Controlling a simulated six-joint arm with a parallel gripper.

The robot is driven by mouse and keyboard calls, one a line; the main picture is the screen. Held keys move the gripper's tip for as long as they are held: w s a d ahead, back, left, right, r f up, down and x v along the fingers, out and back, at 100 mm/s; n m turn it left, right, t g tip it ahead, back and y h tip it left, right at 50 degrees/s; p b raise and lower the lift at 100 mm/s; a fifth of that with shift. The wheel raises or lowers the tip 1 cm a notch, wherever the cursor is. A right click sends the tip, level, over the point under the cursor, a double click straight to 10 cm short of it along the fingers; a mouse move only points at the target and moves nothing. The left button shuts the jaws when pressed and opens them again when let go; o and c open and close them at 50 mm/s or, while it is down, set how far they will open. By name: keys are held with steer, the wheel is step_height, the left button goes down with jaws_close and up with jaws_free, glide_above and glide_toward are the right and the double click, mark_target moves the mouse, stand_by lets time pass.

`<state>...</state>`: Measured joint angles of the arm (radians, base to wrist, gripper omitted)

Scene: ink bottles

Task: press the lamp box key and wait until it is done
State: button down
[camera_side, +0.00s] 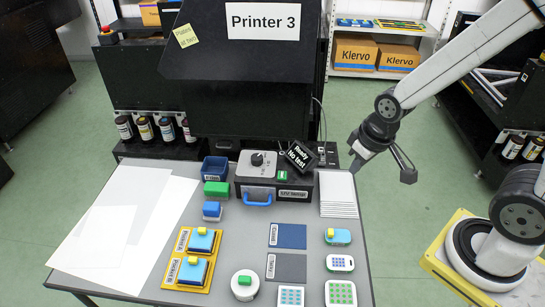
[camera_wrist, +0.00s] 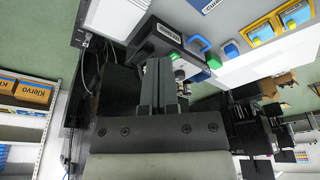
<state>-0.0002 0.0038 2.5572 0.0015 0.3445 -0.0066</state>
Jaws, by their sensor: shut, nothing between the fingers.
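The lamp box (camera_side: 303,183) is a black box at the back middle of the grey table, with a grey top plate, a dark knob (camera_side: 257,159), a blue handle (camera_side: 257,199) and a white label on its front. A small green key (camera_side: 283,176) shows on its top right. A black sign (camera_side: 300,155) reading "Ready No test" stands behind the key. My gripper (camera_side: 360,158) is shut and empty, above the table's back right, to the right of the sign and apart from it. In the wrist view my shut fingers (camera_wrist: 160,65) point towards the black box (camera_wrist: 157,40).
A stack of white sheets (camera_side: 338,192) lies right of the lamp box, below my gripper. A blue bin (camera_side: 214,168) and a green block (camera_side: 217,188) stand to its left. Yellow-based stamps (camera_side: 192,272) and pads lie in front. The black printer (camera_side: 240,90) rises behind.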

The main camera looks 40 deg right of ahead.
steer(key=w+a+f+n+t, duration=0.1)
steer(key=w+f+n+t, duration=0.2)
steer(key=w, duration=0.8)
steer(key=n+t, duration=0.4)
steer(key=n, duration=0.1)
glide_above(280, 172)
steer(key=s, duration=0.2)
steer(key=shift+f, duration=1.4)
steer(key=shift+f, duration=0.15)
steer(key=shift+f, duration=4.25)
steer(key=shift+f, duration=0.9)
steer(key=shift+r, duration=0.9)
